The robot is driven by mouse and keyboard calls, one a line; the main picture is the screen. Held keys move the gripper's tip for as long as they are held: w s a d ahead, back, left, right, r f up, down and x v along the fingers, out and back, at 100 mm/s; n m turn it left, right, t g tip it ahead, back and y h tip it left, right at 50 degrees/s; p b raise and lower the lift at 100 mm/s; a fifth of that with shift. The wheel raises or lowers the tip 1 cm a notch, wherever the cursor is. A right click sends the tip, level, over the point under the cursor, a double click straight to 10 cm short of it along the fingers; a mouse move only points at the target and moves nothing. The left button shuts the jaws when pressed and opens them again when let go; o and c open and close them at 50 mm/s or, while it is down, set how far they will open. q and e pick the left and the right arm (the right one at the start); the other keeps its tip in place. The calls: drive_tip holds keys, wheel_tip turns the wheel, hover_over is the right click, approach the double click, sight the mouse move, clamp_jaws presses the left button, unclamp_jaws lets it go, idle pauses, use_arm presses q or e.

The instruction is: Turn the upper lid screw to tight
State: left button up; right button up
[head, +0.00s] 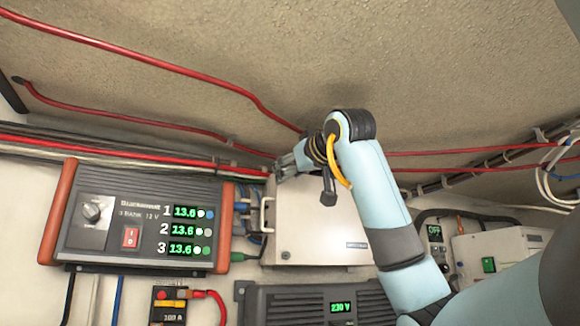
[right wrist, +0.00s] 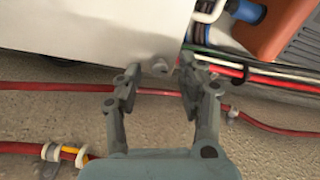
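A white box with a flat lid (head: 320,225) hangs on the wall at the centre of the head view. My right gripper (head: 288,165) is at the box's upper left corner, partly hidden by its own wrist. In the right wrist view the gripper (right wrist: 158,84) is open, with a finger on each side. A small grey screw (right wrist: 160,66) shows on the pale lid (right wrist: 90,25) near its corner, between and just beyond the fingertips. I see no contact with it. The upper screw is hidden in the head view. My left gripper is not in view.
A charger unit (head: 140,220) with green displays and orange ends is left of the box. A grey 230 V unit (head: 320,305) sits below. Red cables (head: 150,65) run along the textured surface above, and one passes behind the fingers in the wrist view (right wrist: 60,87).

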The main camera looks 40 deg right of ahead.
drive_tip(key=shift+w, duration=0.15)
drive_tip(key=shift+c, duration=0.4)
clamp_jaws()
drive_tip(key=shift+f+m, duration=0.1)
drive_tip(key=shift+m, duration=0.2)
drive_tip(key=shift+d+m+b, duration=0.15)
drive_tip(key=shift+m+b, duration=6.5)
drive_tip(key=shift+m, duration=1.95)
